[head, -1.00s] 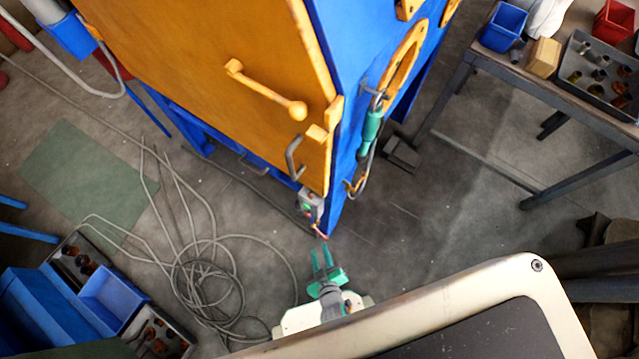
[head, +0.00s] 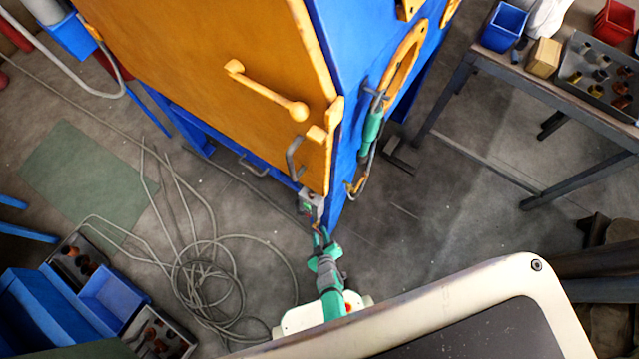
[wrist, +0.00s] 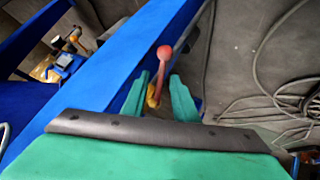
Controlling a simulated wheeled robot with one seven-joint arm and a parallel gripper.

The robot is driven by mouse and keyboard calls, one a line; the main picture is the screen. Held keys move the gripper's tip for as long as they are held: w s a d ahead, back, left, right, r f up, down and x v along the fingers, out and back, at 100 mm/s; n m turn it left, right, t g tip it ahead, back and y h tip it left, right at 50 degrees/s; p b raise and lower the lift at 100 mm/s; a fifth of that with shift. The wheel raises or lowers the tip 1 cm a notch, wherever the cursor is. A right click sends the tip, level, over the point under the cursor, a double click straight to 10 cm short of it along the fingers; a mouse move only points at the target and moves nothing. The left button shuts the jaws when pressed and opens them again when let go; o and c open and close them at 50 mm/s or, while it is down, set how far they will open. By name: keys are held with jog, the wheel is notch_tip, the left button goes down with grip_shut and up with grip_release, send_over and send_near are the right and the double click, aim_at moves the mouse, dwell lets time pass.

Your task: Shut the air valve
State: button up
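The air valve's lever (wrist: 163,72) shows in the wrist view as a red knob on a thin reddish stem with a yellow lower part. It lies between the two green fingers of my gripper (wrist: 160,98), which stand apart on either side of it. I cannot tell whether either finger touches it. In the head view my gripper (head: 320,236) is just below the grey valve box (head: 310,205) at the lower corner of the blaster cabinet (head: 230,90). The lever is small and partly hidden there.
The cabinet's blue edge (wrist: 105,75) runs close beside my gripper. A coiled grey hose (head: 205,280) lies on the floor to the left. Blue bins (head: 112,295) stand at the lower left. A workbench (head: 500,75) is at the upper right, with open floor before it.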

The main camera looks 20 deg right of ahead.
jog(key=shift+x, duration=1)
jog(key=shift+c, duration=0.2)
grip_shut()
dwell(0.6)
